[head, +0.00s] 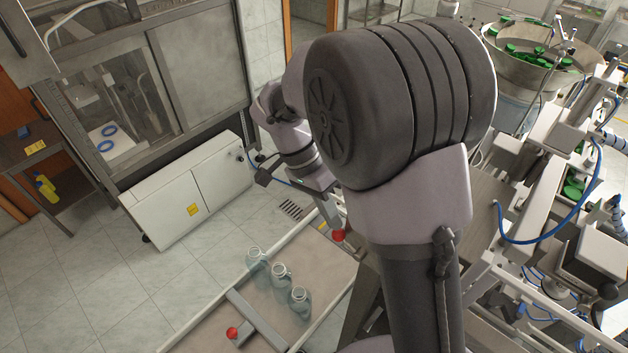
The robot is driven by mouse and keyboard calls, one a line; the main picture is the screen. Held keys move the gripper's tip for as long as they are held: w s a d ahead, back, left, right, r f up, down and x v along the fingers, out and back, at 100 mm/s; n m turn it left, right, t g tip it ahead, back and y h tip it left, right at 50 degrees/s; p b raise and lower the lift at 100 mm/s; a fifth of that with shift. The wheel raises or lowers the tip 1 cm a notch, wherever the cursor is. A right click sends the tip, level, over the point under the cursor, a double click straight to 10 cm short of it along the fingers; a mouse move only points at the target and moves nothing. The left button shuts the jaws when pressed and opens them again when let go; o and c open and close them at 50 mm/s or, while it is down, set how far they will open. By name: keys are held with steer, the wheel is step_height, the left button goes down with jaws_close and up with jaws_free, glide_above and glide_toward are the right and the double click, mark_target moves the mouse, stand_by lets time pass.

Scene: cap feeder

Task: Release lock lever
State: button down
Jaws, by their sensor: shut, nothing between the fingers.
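Two levers with red ball knobs show in the head view. One red knob (338,236) is at the far end of the tray-like conveyor, just below my gripper. I cannot tell which one is the lock lever. My gripper (329,208) is small in view, pointing down close above the far knob. It is shut with nothing in it. Whether it touches the lever is unclear. My large arm links hide much of the middle and right of the conveyor.
Several clear bottles (279,277) stand on the conveyor (322,258) between the knobs. A white cabinet (190,195) stands at the left. A bowl feeder with green caps (535,60) and machine frames with blue hoses fill the right. The tiled floor at left is clear.

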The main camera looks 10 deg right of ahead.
steer(key=shift+w+a+r, duration=2.8)
steer(key=shift+w+r, duration=0.05)
steer(key=shift+r, duration=1)
steer(key=s+f+n+t+y+b, duration=0.2)
steer(key=s+f+b, duration=0.4)
steer(key=f+b, duration=0.6)
steer(key=s+d+f+n+t+y+b, duration=0.1)
steer(key=s+f+n+t+y+b, duration=0.1)
steer(key=s+f+b, duration=0.5)
steer(key=s+d+f+n+t+y+b, duration=0.1)
steer(key=s+f+n+t+b, duration=0.2)
steer(key=f+b, duration=1.4)
steer(key=s+t+b, duration=0.2)
steer(key=s+b, duration=0.2)
steer(key=b, duration=0.2)
steer(key=shift+d+n+t+y+b, duration=0.25)
steer(key=shift+n+t+y+b, duration=0.05)
steer(key=shift+y+b, duration=0.1)
steer(key=shift+f, duration=0.15)
